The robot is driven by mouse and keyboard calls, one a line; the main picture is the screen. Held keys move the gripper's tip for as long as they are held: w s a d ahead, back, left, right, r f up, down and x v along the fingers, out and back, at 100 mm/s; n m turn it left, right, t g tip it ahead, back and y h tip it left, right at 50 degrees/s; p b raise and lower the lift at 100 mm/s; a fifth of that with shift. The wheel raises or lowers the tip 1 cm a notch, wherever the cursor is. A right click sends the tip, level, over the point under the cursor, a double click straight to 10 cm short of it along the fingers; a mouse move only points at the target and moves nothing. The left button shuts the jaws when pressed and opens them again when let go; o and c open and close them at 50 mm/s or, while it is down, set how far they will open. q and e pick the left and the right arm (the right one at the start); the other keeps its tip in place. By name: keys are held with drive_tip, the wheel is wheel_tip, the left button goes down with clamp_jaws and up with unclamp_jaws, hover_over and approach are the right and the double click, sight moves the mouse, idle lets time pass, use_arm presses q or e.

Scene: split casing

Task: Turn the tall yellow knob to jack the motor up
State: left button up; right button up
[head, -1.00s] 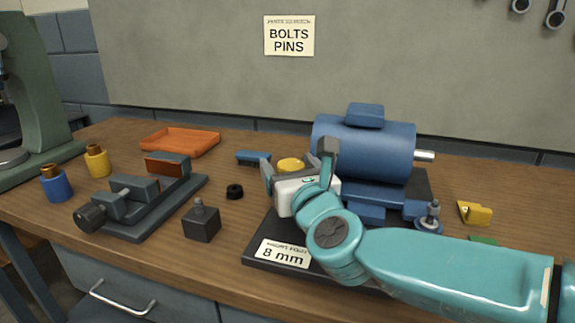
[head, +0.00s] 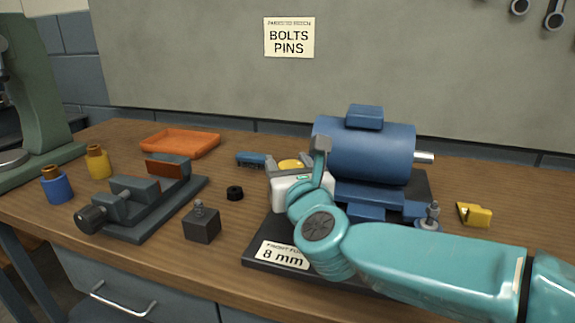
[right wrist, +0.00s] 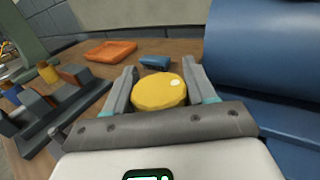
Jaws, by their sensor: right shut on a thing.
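The tall yellow knob (head: 291,163) stands at the left end of the blue motor (head: 365,150). Only its top shows in the head view, behind my right gripper (head: 293,165). In the right wrist view the round knob (right wrist: 159,91) sits between the two grey fingers of my right gripper (right wrist: 160,90), which is shut on it. The motor also fills the right side of that view (right wrist: 262,55). The motor rests on a dark base plate (head: 262,235) with an "8 mm" label. My left gripper is not in view.
An orange tray (head: 180,143) and a blue brush-like piece (head: 251,159) lie behind. A yellow piece (head: 475,214) lies to the right.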

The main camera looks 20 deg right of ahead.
drive_tip(key=m+h, duration=0.1)
drive_tip(key=h, duration=0.1)
drive_tip(key=m+h, duration=0.2)
drive_tip(key=shift+d+f+g+h, duration=0.1)
drive_tip(key=shift+d+g+h, duration=0.05)
drive_tip(key=shift+g+h, duration=0.2)
drive_tip(key=m+g+h, duration=0.1)
drive_tip(key=h, duration=0.1)
drive_tip(key=m+g+h+b, duration=0.1)
drive_tip(key=m+h, duration=0.1)
drive_tip(key=m+g+h, duration=0.1)
drive_tip(key=h, duration=0.1)
drive_tip(key=shift+s+d+f+g, duration=0.15)
drive_tip(key=shift+s+d+g, duration=0.05)
drive_tip(key=shift+d+g, duration=0.15)
drive_tip(key=shift+s+m+g+h, duration=0.1)
drive_tip(key=shift+m+g+h, duration=0.85)
drive_tip(key=shift+m, duration=0.15)
drive_tip(key=shift+s+d+m+g+h, duration=0.1)
drive_tip(key=shift+d+m+g+h, duration=0.2)
drive_tip(key=shift+g+h, duration=0.15)
drive_tip(key=shift+r, duration=0.2)
drive_tip(key=o, duration=0.9)
drive_tip(key=shift+o, duration=0.2)
drive_tip(key=shift+d, duration=0.1)
